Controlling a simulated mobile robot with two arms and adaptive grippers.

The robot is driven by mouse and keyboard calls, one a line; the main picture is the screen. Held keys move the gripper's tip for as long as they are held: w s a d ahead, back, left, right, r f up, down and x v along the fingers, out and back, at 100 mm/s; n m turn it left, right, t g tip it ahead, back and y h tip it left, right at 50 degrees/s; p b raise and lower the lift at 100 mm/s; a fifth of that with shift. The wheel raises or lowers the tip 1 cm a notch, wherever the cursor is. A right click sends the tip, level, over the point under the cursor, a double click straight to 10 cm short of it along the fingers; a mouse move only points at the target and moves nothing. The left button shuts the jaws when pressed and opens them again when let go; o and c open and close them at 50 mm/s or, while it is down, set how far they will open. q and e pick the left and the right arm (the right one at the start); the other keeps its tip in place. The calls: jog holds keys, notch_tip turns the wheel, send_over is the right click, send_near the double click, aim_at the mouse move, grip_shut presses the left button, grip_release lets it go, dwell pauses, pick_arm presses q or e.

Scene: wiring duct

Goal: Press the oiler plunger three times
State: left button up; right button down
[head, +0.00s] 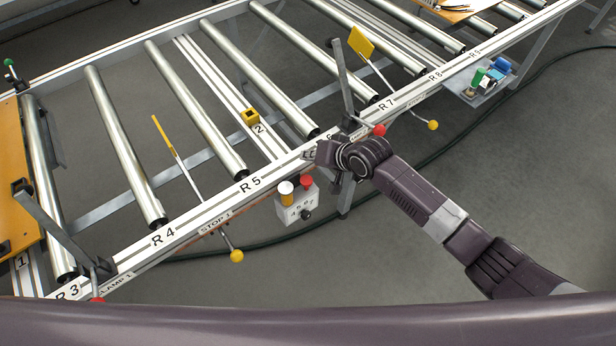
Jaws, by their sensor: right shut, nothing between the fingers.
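My right gripper (312,155) is shut and empty. It is at the front rail between R 5 and R 7, just above the control box and well to the left of the green and blue unit. My left gripper is not in view.
A yellow-knobbed stop lever (236,255) and a red-knobbed clamp lever (379,130) stick out from the rail (200,222). A dark hose crosses the open floor.

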aim_at(308, 181)
notch_tip(308, 181, down, 8)
jog(key=b, duration=0.7)
jog(key=shift+f+b, duration=0.2)
jog(key=shift+b, duration=0.15)
jog(key=shift+f, duration=0.25)
jog(key=shift+f, duration=0.1)
dwell(0.8)
jog(key=shift+f, duration=0.3)
